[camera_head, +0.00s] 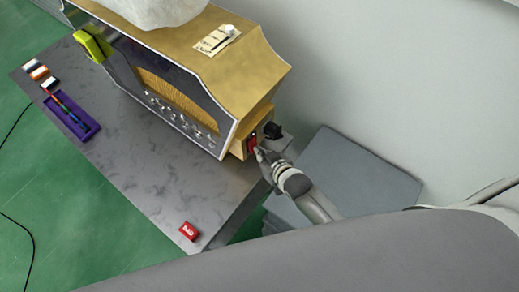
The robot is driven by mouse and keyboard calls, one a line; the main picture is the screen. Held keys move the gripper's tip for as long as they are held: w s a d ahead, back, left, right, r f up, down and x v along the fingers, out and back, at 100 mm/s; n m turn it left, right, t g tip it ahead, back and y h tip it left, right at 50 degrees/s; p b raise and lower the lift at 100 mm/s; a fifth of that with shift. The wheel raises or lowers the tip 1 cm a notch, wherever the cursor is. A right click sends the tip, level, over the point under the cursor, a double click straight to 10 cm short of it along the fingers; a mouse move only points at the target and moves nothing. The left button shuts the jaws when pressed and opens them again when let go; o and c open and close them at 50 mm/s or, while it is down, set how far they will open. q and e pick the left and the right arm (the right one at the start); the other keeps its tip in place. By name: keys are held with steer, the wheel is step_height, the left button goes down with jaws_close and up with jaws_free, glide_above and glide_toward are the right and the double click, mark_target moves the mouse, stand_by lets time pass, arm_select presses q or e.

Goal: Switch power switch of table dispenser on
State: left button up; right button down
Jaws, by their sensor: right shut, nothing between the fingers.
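The table dispenser (240,75) is a gold box with a dark front panel and a row of small knobs, standing on the grey table. Its red power switch (251,143) sits on the right side near the bottom, beside a black plug-like part (272,130). My right gripper (259,152) is shut and empty, with its tips right at the red switch. I cannot tell whether they touch it, and the gripper partly hides the switch, so its position is unclear. My left gripper is not in view.
The grey table (150,165) carries a purple tray (92,128) with coloured items, small cards (38,72) at the left and a red "BAD" block (189,231) near the front corner. A grey box (365,170) stands right of the table. Cables lie on the green floor.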

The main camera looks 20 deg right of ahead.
steer(key=p+v, duration=0.5)
steer(key=v, duration=0.1)
steer(key=shift+s+r, duration=0.15)
steer(key=shift+s, duration=0.1)
steer(key=shift+d, duration=0.15)
stand_by(0.5)
